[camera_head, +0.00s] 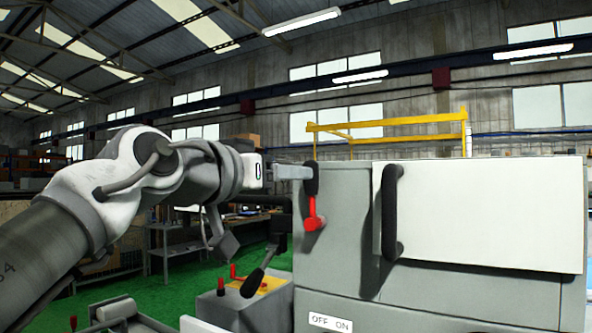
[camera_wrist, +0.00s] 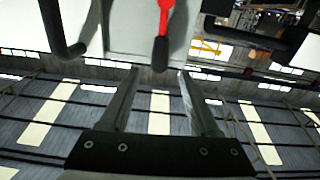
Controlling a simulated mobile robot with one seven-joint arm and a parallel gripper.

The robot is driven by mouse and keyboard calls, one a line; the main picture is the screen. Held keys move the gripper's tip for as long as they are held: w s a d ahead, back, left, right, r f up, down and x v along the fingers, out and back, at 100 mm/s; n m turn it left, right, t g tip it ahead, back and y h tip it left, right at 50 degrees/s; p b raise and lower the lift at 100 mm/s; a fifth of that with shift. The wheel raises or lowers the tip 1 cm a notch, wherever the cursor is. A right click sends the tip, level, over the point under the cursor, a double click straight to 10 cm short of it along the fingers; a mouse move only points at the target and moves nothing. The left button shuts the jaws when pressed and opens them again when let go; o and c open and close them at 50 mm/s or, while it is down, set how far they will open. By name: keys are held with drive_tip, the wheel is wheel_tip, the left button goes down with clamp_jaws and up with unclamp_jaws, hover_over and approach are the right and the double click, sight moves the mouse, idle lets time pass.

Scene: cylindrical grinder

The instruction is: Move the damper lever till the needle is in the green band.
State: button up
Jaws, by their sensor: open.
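A red lever (camera_head: 314,221) with a black grip (camera_head: 311,179) is mounted on the left part of the grey machine (camera_head: 340,250), its grip pointing up. I take it for the damper lever. My gripper (camera_head: 302,173) points right, with its fingertips close by the black grip. In the wrist view my open gripper (camera_wrist: 158,73) has the black grip (camera_wrist: 160,55) between the lines of its two fingers, around or just beyond the tips. I cannot tell whether they touch. No needle or green band can be made out in either view.
A white panel (camera_head: 480,215) with a black bar handle (camera_head: 390,212) is right of the lever. An OFF ON label (camera_head: 330,322) sits below. A lower control box (camera_head: 235,305) with a black lever (camera_head: 258,275) stands at left. Green floor (camera_head: 185,290) shows behind.

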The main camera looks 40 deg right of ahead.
sight(311, 192)
drive_tip(key=p+x, duration=0.1)
drive_tip(key=x, duration=0.6)
drive_tip(key=shift+d, duration=0.2)
clamp_jaws()
idle(1.1)
